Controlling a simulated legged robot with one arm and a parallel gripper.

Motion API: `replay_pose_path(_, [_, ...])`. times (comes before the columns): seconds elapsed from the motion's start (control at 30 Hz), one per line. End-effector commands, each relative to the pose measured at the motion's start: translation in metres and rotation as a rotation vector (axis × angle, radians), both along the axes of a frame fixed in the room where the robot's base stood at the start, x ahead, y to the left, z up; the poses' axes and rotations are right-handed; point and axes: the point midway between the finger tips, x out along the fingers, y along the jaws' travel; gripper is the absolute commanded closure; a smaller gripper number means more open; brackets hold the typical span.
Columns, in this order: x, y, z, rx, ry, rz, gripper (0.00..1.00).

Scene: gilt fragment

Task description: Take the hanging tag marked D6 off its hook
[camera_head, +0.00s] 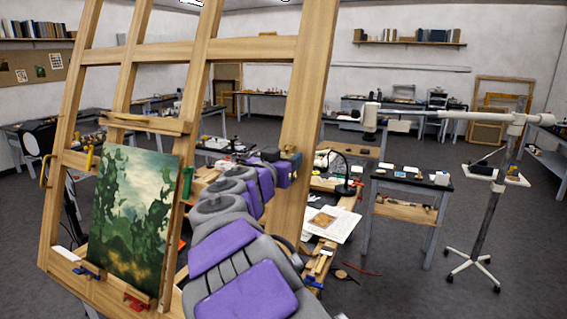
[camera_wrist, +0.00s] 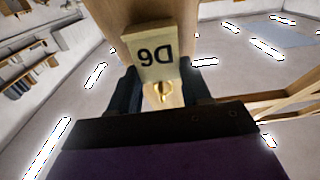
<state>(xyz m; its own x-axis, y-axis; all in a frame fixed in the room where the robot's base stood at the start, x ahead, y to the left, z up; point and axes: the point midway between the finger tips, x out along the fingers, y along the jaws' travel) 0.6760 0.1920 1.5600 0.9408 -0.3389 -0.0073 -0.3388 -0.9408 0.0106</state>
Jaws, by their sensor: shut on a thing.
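The tag marked D6 (camera_wrist: 151,51) is a pale plate with dark characters, upside down in the wrist view. My gripper (camera_wrist: 160,88) has one dark finger on each side there and is shut on the tag. Whether the tag still hangs on the hook I cannot tell. In the head view, my gripper (camera_head: 291,160) is at the right upright of the wooden easel (camera_head: 309,85); the tag is not distinguishable there.
A green landscape painting (camera_head: 135,215) rests on the easel, left of my arm. A white stand (camera_head: 487,215) and a small table (camera_head: 411,183) are at the right. Grey floor is open between them.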

Motion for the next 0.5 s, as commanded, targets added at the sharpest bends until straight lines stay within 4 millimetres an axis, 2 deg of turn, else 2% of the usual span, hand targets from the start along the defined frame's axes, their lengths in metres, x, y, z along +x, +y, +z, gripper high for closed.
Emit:
replay_pose_path(0.03, [-0.0017,0.0010,0.0078,-0.002,-0.011,0.002,0.80])
replay_pose_path(0.5, [-0.0085,0.0050,0.0099,-0.003,-0.016,0.005,0.82])
